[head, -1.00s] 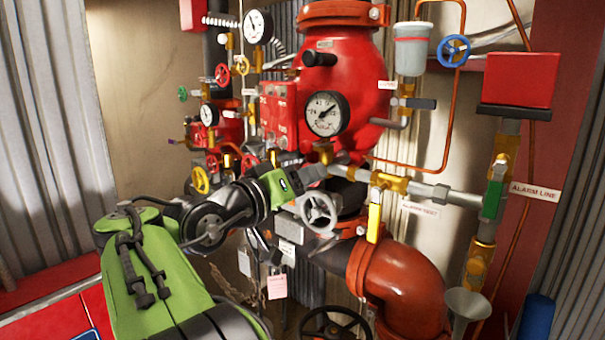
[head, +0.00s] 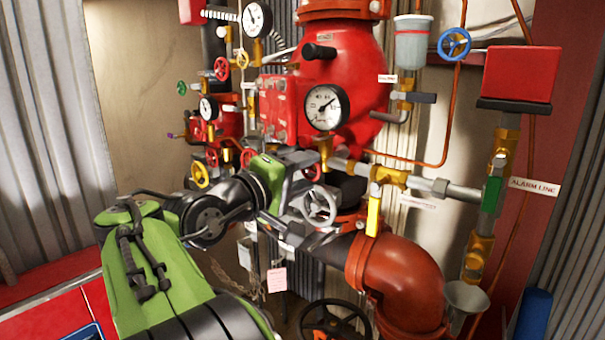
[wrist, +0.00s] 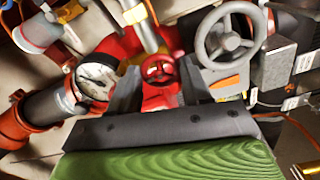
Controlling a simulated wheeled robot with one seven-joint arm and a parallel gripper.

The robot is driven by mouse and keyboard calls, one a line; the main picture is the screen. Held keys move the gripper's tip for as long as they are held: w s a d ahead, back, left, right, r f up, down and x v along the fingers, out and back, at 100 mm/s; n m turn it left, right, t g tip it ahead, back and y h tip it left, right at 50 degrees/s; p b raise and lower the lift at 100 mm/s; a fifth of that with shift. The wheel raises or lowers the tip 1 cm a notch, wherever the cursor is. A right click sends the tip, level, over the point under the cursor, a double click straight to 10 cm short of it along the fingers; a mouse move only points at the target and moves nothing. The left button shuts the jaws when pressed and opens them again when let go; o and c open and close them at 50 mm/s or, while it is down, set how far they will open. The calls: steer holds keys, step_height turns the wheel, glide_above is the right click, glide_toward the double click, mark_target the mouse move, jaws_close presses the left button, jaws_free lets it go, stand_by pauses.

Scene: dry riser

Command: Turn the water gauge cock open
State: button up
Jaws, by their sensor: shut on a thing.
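The water gauge cock shows as a small red wheel-shaped handle (wrist: 158,72) between my fingers in the wrist view. In the head view my gripper (head: 303,172) reaches in from the left, below the white-faced gauge (head: 326,108) on the red valve body. The gauge also shows in the wrist view (wrist: 96,82), left of my fingers. How far the cock is turned cannot be told.
A grey handwheel (head: 319,205) is close beside my fingers, and a yellow lever (head: 374,212) hangs to its right. A thick red pipe elbow (head: 405,280) and a black handwheel (head: 335,322) lie below. Tags, small valves and pipes crowd the left side.

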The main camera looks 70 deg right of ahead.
steer(key=shift+n, duration=0.3)
steer(key=o, duration=1.1)
